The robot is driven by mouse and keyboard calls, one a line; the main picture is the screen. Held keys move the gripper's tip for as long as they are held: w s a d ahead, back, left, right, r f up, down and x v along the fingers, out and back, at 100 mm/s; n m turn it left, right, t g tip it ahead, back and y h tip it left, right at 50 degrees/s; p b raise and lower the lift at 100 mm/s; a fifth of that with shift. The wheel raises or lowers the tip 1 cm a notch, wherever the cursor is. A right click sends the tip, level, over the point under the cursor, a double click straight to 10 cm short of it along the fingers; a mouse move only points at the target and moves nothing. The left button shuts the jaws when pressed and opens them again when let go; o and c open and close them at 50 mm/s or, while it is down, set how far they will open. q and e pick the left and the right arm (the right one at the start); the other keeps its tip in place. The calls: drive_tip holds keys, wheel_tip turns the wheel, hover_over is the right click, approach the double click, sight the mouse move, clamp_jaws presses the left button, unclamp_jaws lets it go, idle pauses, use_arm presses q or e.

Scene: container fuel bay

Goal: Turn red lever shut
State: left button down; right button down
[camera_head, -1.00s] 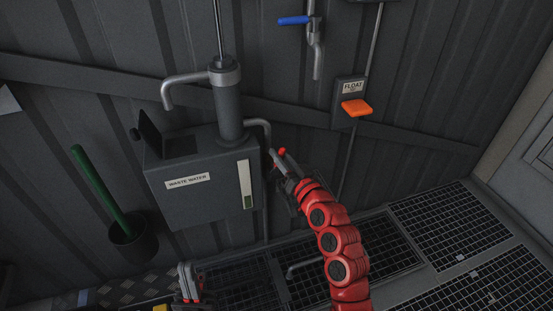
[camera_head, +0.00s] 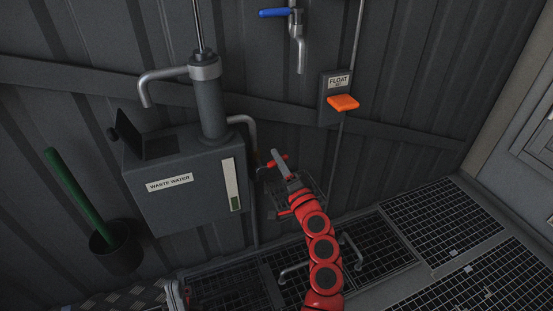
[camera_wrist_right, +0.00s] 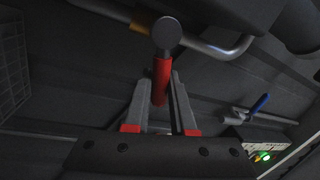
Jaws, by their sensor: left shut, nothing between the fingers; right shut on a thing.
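The red lever (camera_head: 271,164) is beside the bent pipe on the right side of the waste water tank (camera_head: 190,200). In the right wrist view the red lever (camera_wrist_right: 161,80) points down from a round grey end between my fingers. My right gripper (camera_head: 279,160) is shut on the lever, with red showing on both sides of the fingers in the head view. My left gripper (camera_head: 174,292) is low at the bottom edge, partly cut off, shut and empty, well away from the lever.
A blue lever (camera_head: 275,13) on a pipe and an orange float paddle (camera_head: 343,102) are on the wall above right. A green handle (camera_head: 75,185) stands in a black holder at left. Floor grates (camera_head: 440,220) lie below right.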

drive_tip(key=shift+f+m+h, duration=0.25)
drive_tip(key=shift+f+m, duration=0.15)
drive_tip(key=shift+m, duration=0.6)
drive_tip(key=shift+f+m+h, duration=0.25)
drive_tip(key=shift+f+m, duration=0.15)
drive_tip(key=shift+m, duration=0.6)
drive_tip(key=c, duration=1)
unclamp_jaws()
drive_tip(key=shift+s, duration=0.1)
drive_tip(key=shift+f+p+v, duration=0.2)
drive_tip(key=shift+p+v, duration=0.2)
drive_tip(key=shift+v, duration=8.2)
drive_tip(key=shift+a+r, duration=0.1)
